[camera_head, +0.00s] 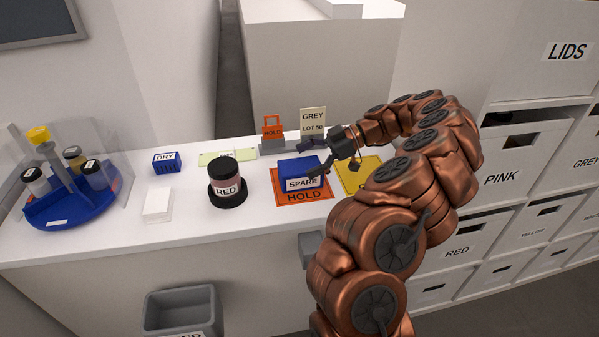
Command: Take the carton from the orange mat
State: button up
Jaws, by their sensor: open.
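A blue carton (301,169) with a white label reading SPARE sits on the orange mat (306,196), which is marked HOLD. My gripper (311,161) is open, reaching in from the right at the carton. One dark finger shows near the carton's back edge and the other near its front right. I cannot tell whether either finger touches it. Part of the carton's right side is hidden by my gripper.
A yellow mat (372,177) lies right of the orange one, partly behind my arm. A dark RED jar (227,181) stands to the left. A GREY LOT 50 card (313,121) and an orange HOLD tag (272,128) stand behind. A white block (158,205) lies farther left.

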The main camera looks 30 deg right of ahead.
aim_at(295, 166)
jog(key=shift+p+x, duration=0.35)
jog(key=shift+x, duration=1.15)
jog(key=shift+c, duration=0.2)
jog(key=c, duration=1.2)
